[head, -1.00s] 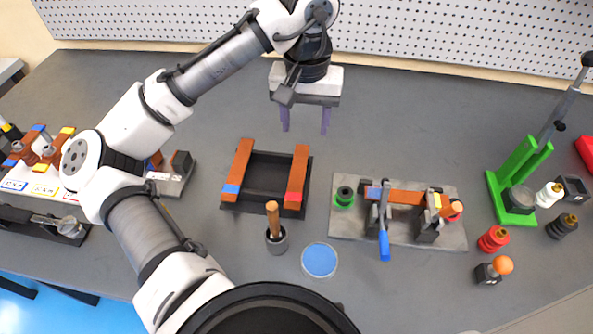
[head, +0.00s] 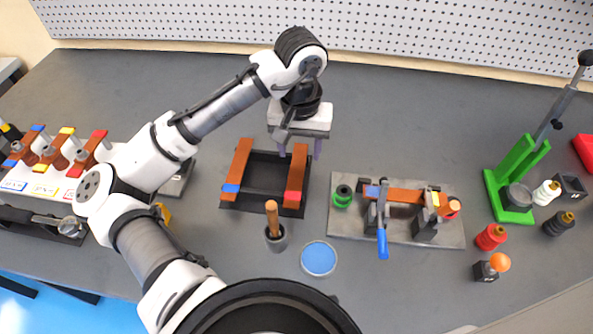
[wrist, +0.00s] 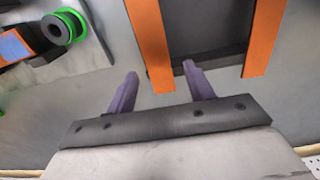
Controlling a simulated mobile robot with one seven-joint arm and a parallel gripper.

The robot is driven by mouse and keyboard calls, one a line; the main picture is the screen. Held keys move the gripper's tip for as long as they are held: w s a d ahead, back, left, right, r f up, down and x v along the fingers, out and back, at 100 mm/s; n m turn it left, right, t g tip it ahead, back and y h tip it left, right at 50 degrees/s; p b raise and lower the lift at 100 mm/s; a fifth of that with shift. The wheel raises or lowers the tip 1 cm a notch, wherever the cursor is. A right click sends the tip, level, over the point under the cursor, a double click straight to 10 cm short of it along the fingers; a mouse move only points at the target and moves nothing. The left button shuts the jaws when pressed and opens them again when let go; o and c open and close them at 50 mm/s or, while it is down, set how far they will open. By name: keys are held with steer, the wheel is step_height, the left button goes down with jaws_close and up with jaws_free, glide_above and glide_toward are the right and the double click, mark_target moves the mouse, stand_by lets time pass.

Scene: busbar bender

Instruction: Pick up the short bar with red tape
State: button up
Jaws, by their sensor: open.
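The short bar with red tape (head: 298,172) lies along the right side of a black tray (head: 262,209), its red band at the near end. In the wrist view the left copper bar (wrist: 149,42) appears to be this one; its taped end is out of frame. My gripper (head: 300,150) is open and empty, fingers pointing down at the bar's far end. In the wrist view my gripper (wrist: 160,69) has its purple fingers on either side of that end in the picture. I cannot tell how high the fingers are above it.
A similar bar with blue tape (head: 238,168) lies on the tray's left side. A clamp fixture (head: 345,228) holding a bar is to the right. A green press (head: 511,185) stands further right.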

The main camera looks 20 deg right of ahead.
jaws_close()
stand_by(0.3)
